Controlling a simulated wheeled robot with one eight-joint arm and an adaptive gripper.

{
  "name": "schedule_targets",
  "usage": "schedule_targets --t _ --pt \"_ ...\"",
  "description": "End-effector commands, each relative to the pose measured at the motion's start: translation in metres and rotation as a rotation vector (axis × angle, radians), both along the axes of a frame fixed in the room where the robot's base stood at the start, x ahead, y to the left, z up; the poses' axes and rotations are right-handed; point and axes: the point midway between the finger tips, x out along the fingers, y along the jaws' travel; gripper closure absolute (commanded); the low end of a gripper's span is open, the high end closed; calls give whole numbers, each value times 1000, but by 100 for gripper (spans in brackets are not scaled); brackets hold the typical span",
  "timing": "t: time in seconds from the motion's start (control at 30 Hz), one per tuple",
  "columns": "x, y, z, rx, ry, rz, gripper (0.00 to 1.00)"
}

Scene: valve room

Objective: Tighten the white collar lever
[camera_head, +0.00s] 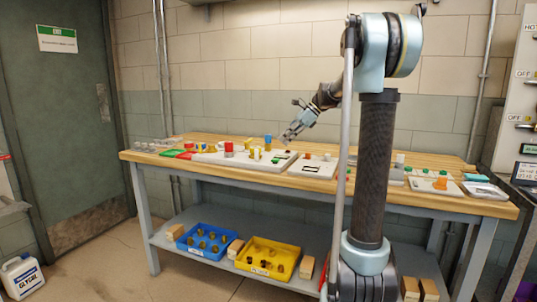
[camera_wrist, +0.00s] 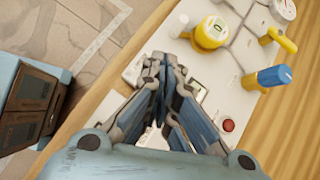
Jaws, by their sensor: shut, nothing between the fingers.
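My gripper (camera_head: 286,139) is shut and empty above the workbench, at the right end of a long white board (camera_head: 243,158) with coloured valve parts. In the wrist view my gripper (camera_wrist: 164,62) covers part of this board (camera_wrist: 225,75). A yellow round fitting (camera_wrist: 210,33) with a pale, green-marked top and a small white knob (camera_wrist: 179,24) beside it lie just beyond the fingertips. I cannot tell which part is the white collar lever; it may be partly hidden behind the fingers. No contact with any part is clear.
A blue-capped yellow handle (camera_wrist: 268,77), a yellow lever (camera_wrist: 281,40) and a red button (camera_wrist: 228,125) stand on the board. A second white panel (camera_head: 314,167) lies to the right. Blue (camera_head: 206,252) and yellow (camera_head: 250,269) bins sit on the lower shelf.

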Motion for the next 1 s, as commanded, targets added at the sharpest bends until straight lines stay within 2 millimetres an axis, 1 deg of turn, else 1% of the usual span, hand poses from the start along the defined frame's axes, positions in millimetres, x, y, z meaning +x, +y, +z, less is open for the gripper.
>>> schedule_targets --t 0.03,0.1,0.2,0.63,0.77,1.0 --pt "9 2 2 13 21 -16 100" --pt "17 4 4 28 44 -35 100" --pt "24 6 5 40 64 -51 100" --pt "25 8 5 43 70 -55 100" --pt "25 15 -2 43 69 -55 100" --pt "24 43 -29 42 69 -52 100"
